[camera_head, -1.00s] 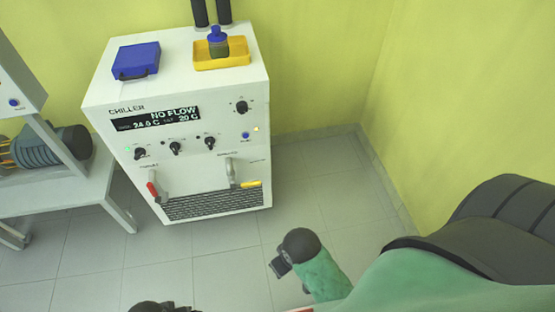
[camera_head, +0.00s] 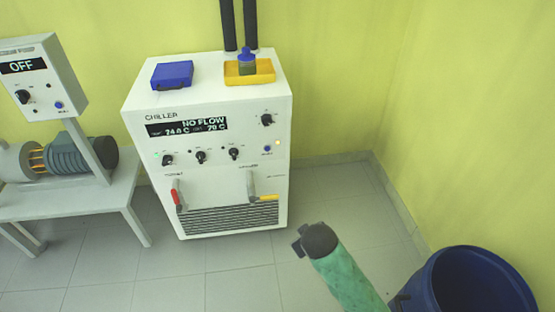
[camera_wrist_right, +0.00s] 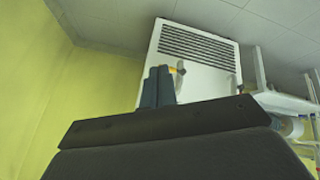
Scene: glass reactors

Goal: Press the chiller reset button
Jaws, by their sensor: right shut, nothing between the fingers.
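The white chiller (camera_head: 215,170) stands on the floor against the yellow wall, its display reading NO FLOW. A small blue button (camera_head: 267,149) sits at the right of its front panel, below a black knob (camera_head: 267,119) and near a small lit lamp (camera_head: 278,142). My right gripper (camera_head: 299,243) is in front of and below the chiller, apart from it. In the right wrist view its fingers (camera_wrist_right: 158,86) are together and empty, with the chiller's vent grille (camera_wrist_right: 198,47) beyond, seen upside down. My left gripper is not in view.
A blue case (camera_head: 172,75) and a yellow tray (camera_head: 250,78) holding a bottle rest on the chiller. Red and yellow valve handles (camera_head: 265,197) stick out low on its front. A bench with a pump (camera_head: 75,155) stands left. A blue bin (camera_head: 480,282) stands right. The floor between is clear.

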